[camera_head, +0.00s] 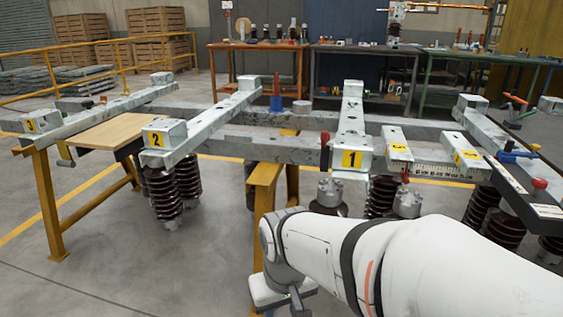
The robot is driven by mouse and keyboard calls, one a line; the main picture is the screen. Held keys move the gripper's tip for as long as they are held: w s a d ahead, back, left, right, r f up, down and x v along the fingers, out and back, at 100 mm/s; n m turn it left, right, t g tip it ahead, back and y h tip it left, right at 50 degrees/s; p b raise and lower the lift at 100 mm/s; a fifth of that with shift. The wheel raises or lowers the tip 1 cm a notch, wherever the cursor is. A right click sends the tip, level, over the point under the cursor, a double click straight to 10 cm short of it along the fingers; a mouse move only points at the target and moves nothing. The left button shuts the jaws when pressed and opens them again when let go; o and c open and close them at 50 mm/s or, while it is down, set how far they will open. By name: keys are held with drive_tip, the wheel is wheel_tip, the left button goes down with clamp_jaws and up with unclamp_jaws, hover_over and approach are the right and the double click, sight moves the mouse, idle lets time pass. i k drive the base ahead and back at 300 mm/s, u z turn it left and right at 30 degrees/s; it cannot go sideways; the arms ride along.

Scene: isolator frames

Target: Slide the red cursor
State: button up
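A small red piece (405,173), which may be the red cursor, sits at the left end of a white graduated scale (445,168). The scale runs between the beams right of the beam marked 1. A second red piece (540,184) sits on a dark bar at the far right, so I cannot be sure which is the cursor. My white arm comes in from the lower right. My gripper (284,298) is low at bottom centre, below and left of the scale, apart from both red pieces. Its fingers are not clear.
Galvanised beams (212,120) numbered in yellow form the frame, on yellow legs (264,200). Brown ribbed insulators (163,193) hang below. A blue-handled tool (512,154) lies at the right. Workbenches stand behind. The floor (130,265) at lower left is clear.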

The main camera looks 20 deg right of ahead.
sight(406, 175)
drive_tip(key=u, duration=0.5)
drive_tip(key=k, duration=1.55)
drive_tip(key=z, duration=1.55)
drive_tip(key=i, duration=1.5)
drive_tip(key=z, duration=0.05)
